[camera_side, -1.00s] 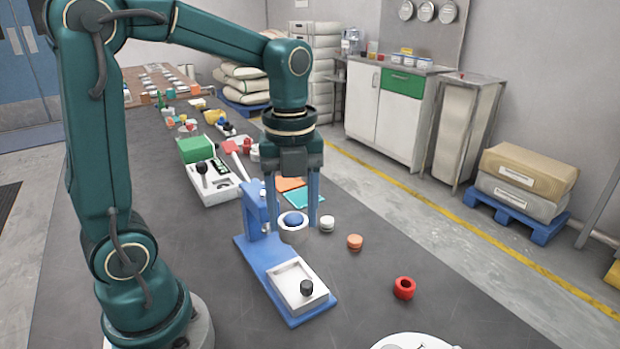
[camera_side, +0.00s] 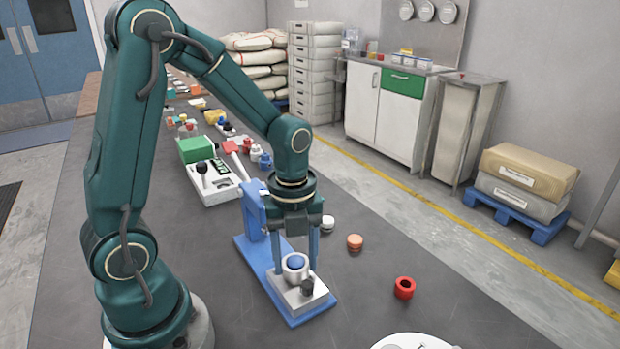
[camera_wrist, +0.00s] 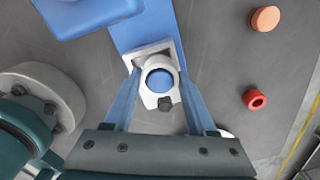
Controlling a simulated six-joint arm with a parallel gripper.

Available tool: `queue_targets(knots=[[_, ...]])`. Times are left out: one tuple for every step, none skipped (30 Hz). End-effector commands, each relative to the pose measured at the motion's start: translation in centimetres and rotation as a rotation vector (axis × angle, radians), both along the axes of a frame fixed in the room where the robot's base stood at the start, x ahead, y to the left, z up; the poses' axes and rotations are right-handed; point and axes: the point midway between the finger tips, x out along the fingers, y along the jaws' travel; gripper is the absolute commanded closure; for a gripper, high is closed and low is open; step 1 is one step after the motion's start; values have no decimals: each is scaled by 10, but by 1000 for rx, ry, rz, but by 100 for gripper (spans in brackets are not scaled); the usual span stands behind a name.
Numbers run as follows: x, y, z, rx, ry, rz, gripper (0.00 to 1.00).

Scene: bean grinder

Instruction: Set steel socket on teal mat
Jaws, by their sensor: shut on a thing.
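A pale grey ring with a blue middle, which looks to be the steel socket (camera_side: 295,275), is between the fingers of my gripper (camera_side: 298,262). In the wrist view my gripper (camera_wrist: 160,74) is shut on this socket (camera_wrist: 150,99) from both sides. The socket is upright, above or at the pale tray on the blue stand; I cannot tell whether it touches the tray. A small dark knob (camera_side: 307,286) is close beside it. The teal mat is hidden behind my arm in the side view and is outside the wrist view.
The blue stand (camera_side: 255,262) has a column behind my gripper. To the right lie a white round piece (camera_side: 327,224), an orange piece (camera_side: 355,242) and a red ring (camera_side: 404,288). A white plate (camera_side: 412,343) is at the front edge. A green box (camera_side: 194,149) stands farther back.

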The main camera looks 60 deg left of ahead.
Motion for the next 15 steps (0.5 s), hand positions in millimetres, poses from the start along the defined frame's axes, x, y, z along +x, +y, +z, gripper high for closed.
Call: queue_targets(knots=[[-3,0,-2,0,11,-2,100],[-3,0,-2,0,11,-2,100],[-3,0,-2,0,12,-3,100],[-3,0,-2,0,13,-3,40],[-3,0,-2,0,13,-3,28],[-3,0,-2,0,13,-3,14],[-3,0,-2,0,13,-3,14],[-3,0,-2,0,12,-3,14],[-3,0,-2,1,12,-3,14],[-3,0,-2,0,11,-2,14],[-3,0,-2,0,11,-2,14],[-2,0,-1,0,10,-2,14],[-2,0,-1,0,10,-2,14],[-2,0,-1,0,10,-2,14],[-2,0,-2,0,10,-2,14]])
